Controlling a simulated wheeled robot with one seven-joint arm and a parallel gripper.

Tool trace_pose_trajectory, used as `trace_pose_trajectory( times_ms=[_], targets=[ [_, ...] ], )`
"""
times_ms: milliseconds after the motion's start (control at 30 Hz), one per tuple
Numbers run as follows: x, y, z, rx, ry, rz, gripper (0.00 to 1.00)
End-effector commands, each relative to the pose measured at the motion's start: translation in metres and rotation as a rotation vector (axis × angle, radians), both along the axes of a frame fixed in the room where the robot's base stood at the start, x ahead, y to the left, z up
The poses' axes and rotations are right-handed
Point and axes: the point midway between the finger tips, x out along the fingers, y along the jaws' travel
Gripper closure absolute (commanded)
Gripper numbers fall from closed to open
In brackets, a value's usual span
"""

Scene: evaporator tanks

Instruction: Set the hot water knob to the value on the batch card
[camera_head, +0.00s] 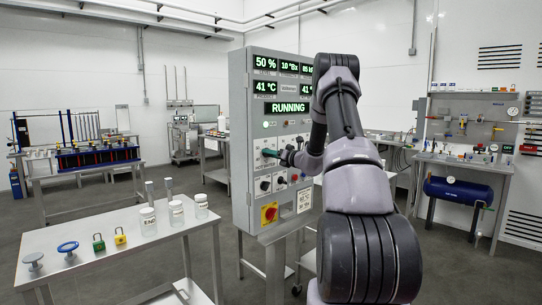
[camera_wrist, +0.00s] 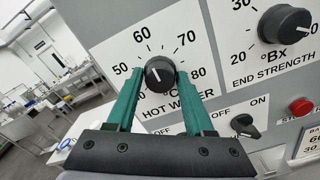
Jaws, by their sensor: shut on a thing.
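The hot water knob (camera_wrist: 160,73) is round and black, on a white scale plate with marks including 50, 60, 70 and 80 °C. My gripper (camera_wrist: 161,76) has its two teal fingers on either side of the knob, closed on it. A pale pointer mark shows on the knob face, but its exact reading is unclear. In the head view my gripper (camera_head: 270,153) reaches the panel's left side, and the knob is hidden there. The batch card (camera_wrist: 312,146) is cut off at the wrist view's right edge. It also shows on the panel's lower right (camera_head: 304,199), too small to read.
The end strength knob (camera_wrist: 285,24) is to the right of my gripper. An on/off switch (camera_wrist: 243,125) and a red button (camera_wrist: 301,106) sit below. The grey panel (camera_head: 240,180) carries green displays and RUNNING. A table (camera_head: 110,245) with jars and padlocks stands at left.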

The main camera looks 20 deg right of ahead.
Motion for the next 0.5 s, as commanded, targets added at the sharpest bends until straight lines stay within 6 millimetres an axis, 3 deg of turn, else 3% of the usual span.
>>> trace_pose_trajectory(
  times_ms=[367, 400, 467, 500],
  targets=[
    [-0.0006, -0.0009, -0.0015, 0.002, 0.004, -0.002, 1.0],
    [-0.0006, -0.001, -0.0016, 0.002, 0.004, -0.002, 0.36],
    [-0.0005, -0.0009, -0.0013, 0.002, 0.004, -0.001, 0.18],
    [-0.0005, -0.0008, -0.0012, 0.002, 0.003, -0.001, 0.18]
  ],
)
